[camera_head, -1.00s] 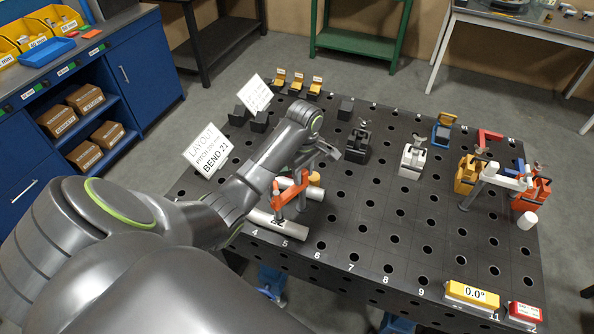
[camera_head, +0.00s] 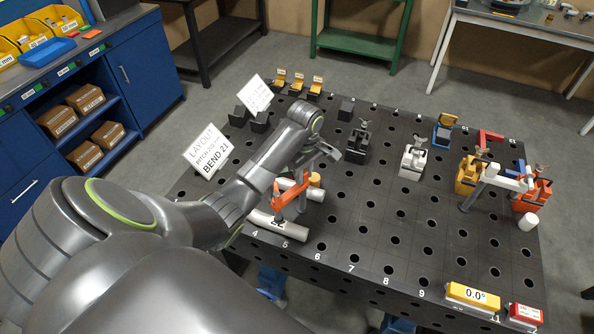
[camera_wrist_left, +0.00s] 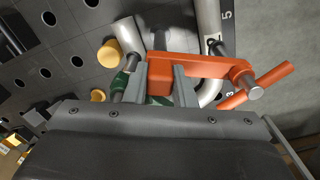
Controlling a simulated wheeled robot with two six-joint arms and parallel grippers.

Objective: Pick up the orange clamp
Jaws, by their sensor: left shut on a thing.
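The orange clamp (camera_head: 288,199) stands at the left front of the dark perforated table, by the white pipes. In the left wrist view the orange clamp (camera_wrist_left: 211,67) has its long arm running right to a pivot with an orange handle. My left gripper (camera_wrist_left: 160,88) is shut on the clamp's block-shaped end, one grey finger on each side. In the head view my own left arm hides part of this area. Whether the clamp is clear of the table I cannot tell. My right gripper is not in view.
A white pipe (camera_head: 276,225) lies at the clamp's foot. A black clamp (camera_head: 358,142) and a white fixture (camera_head: 412,160) stand to the right. Yellow and orange blocks with a white pipe fill the right side. A layout sign (camera_head: 208,150) stands at left. The table's front middle is clear.

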